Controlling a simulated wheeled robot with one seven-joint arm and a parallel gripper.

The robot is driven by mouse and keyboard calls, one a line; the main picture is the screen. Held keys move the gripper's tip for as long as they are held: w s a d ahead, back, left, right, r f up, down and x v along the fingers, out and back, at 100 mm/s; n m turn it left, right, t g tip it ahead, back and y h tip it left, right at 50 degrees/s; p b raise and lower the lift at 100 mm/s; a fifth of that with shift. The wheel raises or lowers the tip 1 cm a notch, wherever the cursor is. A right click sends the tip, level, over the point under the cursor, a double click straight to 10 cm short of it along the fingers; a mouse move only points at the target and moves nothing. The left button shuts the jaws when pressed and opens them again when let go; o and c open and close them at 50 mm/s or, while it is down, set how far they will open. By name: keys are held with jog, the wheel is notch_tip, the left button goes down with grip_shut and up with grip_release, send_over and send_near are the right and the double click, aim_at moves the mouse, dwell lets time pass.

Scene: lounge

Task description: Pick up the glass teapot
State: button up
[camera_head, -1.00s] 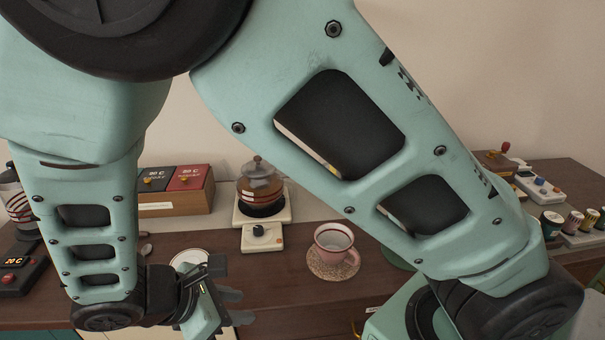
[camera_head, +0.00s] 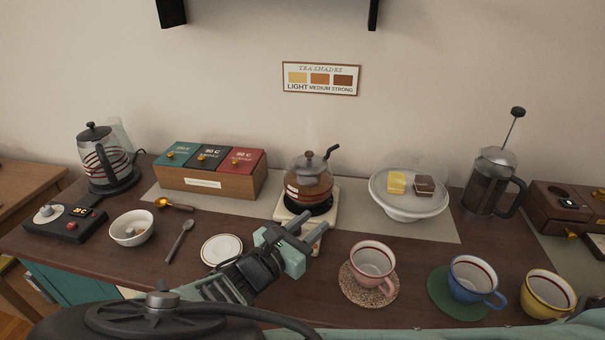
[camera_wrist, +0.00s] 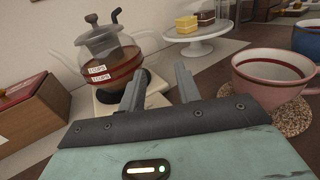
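The glass teapot (camera_head: 309,184) holds brown tea and has a dark lid with a knob. It sits upright on a small cream warmer (camera_head: 291,212) towards the back of the table, with its dark handle or spout at the right. In the wrist view the teapot (camera_wrist: 112,58) is ahead and left of the fingers, with cup markings on its band. My gripper (camera_head: 296,238) is in front of the warmer, apart from the teapot. In the wrist view its two fingers (camera_wrist: 161,88) stand apart with nothing between them.
A pink cup (camera_head: 372,262) on a coaster stands right of my gripper. A white saucer (camera_head: 221,250) lies to its left. A wooden tea box (camera_head: 210,182) is left of the teapot, and a cake stand (camera_head: 409,203) is right of it. A kettle (camera_head: 105,163) stands far left.

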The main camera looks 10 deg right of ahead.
aim_at(340, 200)
jog(key=b+x, duration=0.1)
jog(key=x, duration=0.5)
jog(key=shift+w+d+f, duration=0.1)
jog(key=shift+w+d, duration=0.1)
jog(key=shift+d, duration=0.05)
jog(key=b+x, duration=0.2)
jog(key=x, duration=0.1)
jog(key=b+x, duration=0.1)
jog(key=shift+w+d+f, duration=0.25)
jog(key=shift+f, duration=0.1)
jog(key=shift+w+d+r, duration=0.1)
jog(key=shift+w+d, duration=0.15)
jog(key=shift+d, duration=0.05)
jog(key=shift+r, duration=0.1)
grip_shut()
